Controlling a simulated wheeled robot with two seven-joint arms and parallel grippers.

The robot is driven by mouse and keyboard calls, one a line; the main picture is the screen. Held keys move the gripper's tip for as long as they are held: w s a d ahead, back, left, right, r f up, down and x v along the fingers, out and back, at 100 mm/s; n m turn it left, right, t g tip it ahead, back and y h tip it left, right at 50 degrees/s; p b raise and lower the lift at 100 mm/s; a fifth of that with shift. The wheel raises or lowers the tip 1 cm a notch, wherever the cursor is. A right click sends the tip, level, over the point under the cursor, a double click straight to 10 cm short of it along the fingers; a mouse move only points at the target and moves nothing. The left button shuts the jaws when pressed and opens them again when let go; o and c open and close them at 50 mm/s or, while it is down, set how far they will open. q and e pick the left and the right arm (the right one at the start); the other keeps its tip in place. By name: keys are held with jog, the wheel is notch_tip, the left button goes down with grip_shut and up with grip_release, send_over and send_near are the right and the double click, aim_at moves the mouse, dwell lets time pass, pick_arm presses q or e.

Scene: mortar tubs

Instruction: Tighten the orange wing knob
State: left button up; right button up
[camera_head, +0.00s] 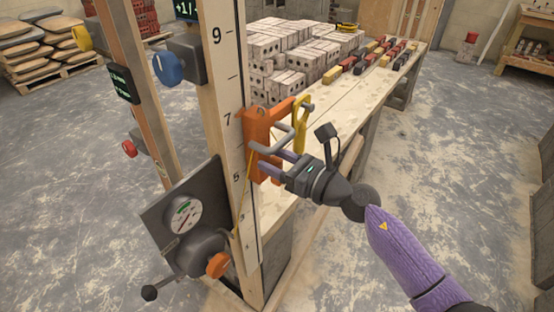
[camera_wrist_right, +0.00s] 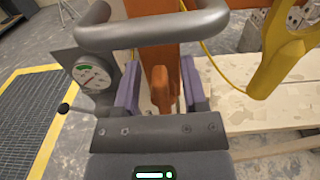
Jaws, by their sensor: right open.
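The orange wing knob (camera_wrist_right: 160,88) stands upright between the two purple fingers of my right gripper (camera_wrist_right: 161,84) in the right wrist view. The fingers are open, with a gap on each side of the knob. An orange bracket (camera_head: 258,130) with a grey bar handle (camera_head: 287,134) sits on the numbered wooden post in the head view. My right gripper (camera_head: 273,164) reaches in from the right, below that handle. The wing knob itself is hard to make out in the head view. My left gripper is not in view.
A yellow hook-like part (camera_head: 301,122) hangs right beside the bracket, close to my right gripper. A gauge unit (camera_head: 184,216) with another orange knob (camera_head: 217,265) is lower left. A wooden bench (camera_head: 345,105) with stacked blocks (camera_head: 290,55) stands behind.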

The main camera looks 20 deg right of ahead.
grip_shut()
dwell(0.3)
jog(key=shift+w+d+m+p, duration=0.15)
jog(key=shift+m+p, duration=0.2)
jog(key=shift+m, duration=0.45)
jog(key=shift+w+d+m+p, duration=0.1)
jog(key=shift+d+m+p, duration=0.1)
jog(key=shift+m, duration=0.4)
jog(key=shift+w+d+m+p, duration=0.1)
jog(key=shift+m+p, duration=0.1)
jog(key=shift+m, duration=0.4)
jog(key=shift+w+d+f+m+p, duration=0.2)
jog(key=shift+f+m+p, duration=0.25)
jog(key=shift+m, duration=1.85)
jog(key=shift+w+d+f+m+p, duration=0.15)
jog(key=shift+f+m+p, duration=0.35)
jog(key=shift+m, duration=1.8)
jog(key=shift+w+d+f+m+p, duration=0.1)
jog(key=shift+d+f+m+p, duration=0.35)
jog(key=shift+m, duration=1.85)
jog(key=shift+a+r, duration=0.1)
jog(key=shift+a, duration=0.1)
